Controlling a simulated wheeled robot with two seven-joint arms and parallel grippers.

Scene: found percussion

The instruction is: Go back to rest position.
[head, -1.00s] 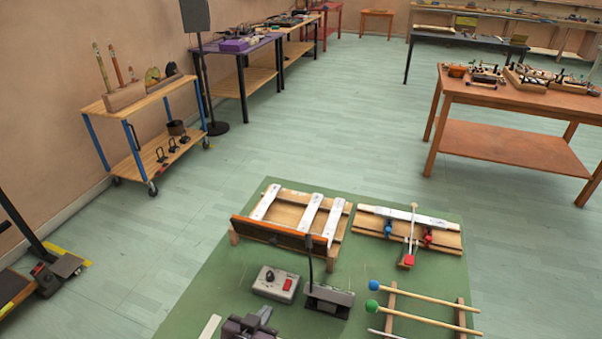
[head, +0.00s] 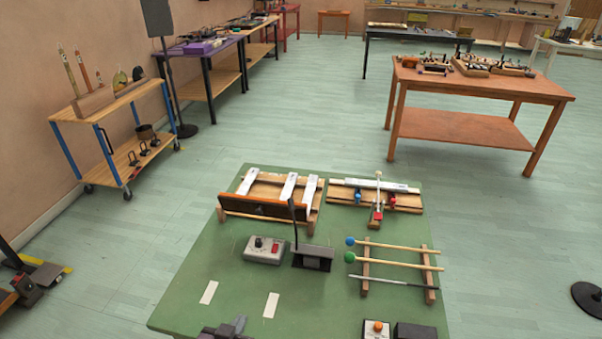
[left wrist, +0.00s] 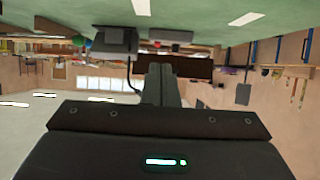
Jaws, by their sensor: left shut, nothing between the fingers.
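My left gripper (head: 236,324) shows at the bottom edge of the head view, low over the front of the green table (head: 190,300). In the left wrist view its two dark fingers (left wrist: 160,82) are together with nothing between them. It is apart from the instruments on the table, which lie farther back and to the right. My right gripper is not in either view.
A wooden frame with white bars (head: 285,188), a grey control box (head: 265,249), a dark microphone stand base (head: 312,257) and mallets on a rack (head: 395,262) occupy the green table. Two white strips (head: 209,292) lie at its front left. Open floor surrounds it.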

